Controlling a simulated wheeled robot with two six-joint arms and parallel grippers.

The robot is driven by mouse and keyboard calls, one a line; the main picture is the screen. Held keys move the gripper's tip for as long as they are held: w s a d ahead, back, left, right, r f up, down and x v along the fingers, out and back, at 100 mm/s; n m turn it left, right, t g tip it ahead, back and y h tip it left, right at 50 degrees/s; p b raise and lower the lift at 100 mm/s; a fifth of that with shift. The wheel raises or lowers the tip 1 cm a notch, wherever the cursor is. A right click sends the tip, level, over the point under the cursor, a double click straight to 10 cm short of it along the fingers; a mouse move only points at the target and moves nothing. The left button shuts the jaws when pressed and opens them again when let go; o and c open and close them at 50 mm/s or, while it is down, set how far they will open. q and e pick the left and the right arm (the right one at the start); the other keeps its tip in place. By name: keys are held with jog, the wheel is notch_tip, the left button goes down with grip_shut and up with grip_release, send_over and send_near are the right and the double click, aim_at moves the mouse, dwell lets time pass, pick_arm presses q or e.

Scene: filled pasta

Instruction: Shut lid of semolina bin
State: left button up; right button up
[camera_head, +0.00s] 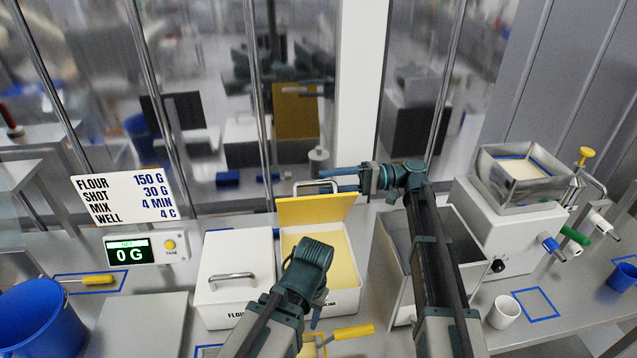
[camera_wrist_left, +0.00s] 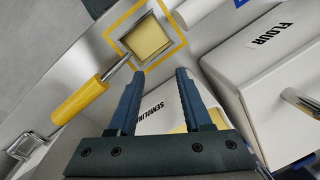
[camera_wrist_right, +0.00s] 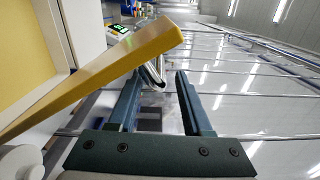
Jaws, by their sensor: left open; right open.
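The semolina bin (camera_head: 345,303) is a white box with yellow contents, and its lid (camera_head: 315,210) stands raised at the back, yellow underside facing forward. The lid's metal handle (camera_head: 300,187) shows at the top, behind the lid. My right gripper (camera_head: 328,180) is open at the lid's upper edge. In the right wrist view the lid (camera_wrist_right: 110,75) slants in from the left, and the handle (camera_wrist_right: 152,76) shows by the open fingertips (camera_wrist_right: 158,77); contact is unclear. My left gripper (camera_wrist_left: 157,76) is open in front of the bin, whose label (camera_wrist_left: 155,110) shows between its fingers.
The closed flour bin (camera_head: 232,285) stands left of the semolina bin. A yellow-handled scoop (camera_wrist_left: 80,101) lies in front, its pan inside a yellow outline. A grey open container (camera_head: 392,270) and a machine (camera_head: 490,235) stand right. Upright rails and glass are behind the lid.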

jog(key=w+d, duration=0.2)
jog(key=d, duration=0.8)
jog(key=shift+d, duration=0.15)
